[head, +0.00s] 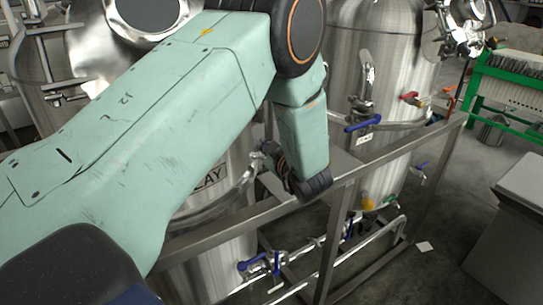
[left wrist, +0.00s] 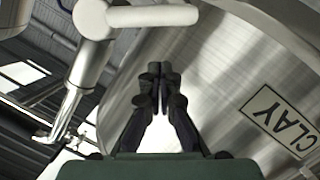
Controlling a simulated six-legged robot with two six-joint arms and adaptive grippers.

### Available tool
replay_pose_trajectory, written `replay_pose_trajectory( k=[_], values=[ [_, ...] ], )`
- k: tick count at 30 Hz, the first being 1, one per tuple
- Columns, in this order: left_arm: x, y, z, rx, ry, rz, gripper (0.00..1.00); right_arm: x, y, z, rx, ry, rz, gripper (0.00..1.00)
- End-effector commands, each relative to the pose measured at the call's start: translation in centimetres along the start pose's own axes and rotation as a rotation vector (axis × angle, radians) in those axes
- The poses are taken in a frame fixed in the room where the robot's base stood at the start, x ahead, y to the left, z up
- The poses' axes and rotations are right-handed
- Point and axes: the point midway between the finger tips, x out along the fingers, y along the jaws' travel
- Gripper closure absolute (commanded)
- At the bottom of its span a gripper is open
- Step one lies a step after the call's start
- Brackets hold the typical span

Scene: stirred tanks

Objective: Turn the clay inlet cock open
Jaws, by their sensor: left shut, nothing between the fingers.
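The clay tank (head: 225,215) is a steel vessel behind my left arm, its label partly covered in the head view. The CLAY label (left wrist: 283,120) shows whole and tilted in the left wrist view. In that view a steel pipe fitting (left wrist: 92,18) with a pale bar-like handle (left wrist: 152,16) lies ahead of the fingertips; I cannot tell for sure that it is the inlet cock. My left gripper (head: 268,152) is by the tank wall, and in the wrist view its fingers (left wrist: 158,84) are shut and empty, apart from the handle. My right gripper is not in view.
A steel frame rail (head: 400,148) runs in front of the tanks. A second tank (head: 385,60) with a blue-handled cock (head: 363,122) stands to the right. Low pipes with blue-handled valves (head: 258,264) lie below. A green rack (head: 508,72) stands at the far right.

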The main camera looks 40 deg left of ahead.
Motion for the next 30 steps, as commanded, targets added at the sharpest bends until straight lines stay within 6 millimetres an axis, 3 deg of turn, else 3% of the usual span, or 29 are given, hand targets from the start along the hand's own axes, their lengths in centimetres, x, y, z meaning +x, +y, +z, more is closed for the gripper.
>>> replay_pose_trajectory(
  k=[12,30],
  values=[
    [-1.0,-0.1,3.6,0.001,0.0,0.001,1.0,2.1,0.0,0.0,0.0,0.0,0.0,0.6],
    [-1.1,-0.2,4.0,-0.026,0.0,0.007,1.0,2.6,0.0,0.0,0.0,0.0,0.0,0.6]
  ],
)
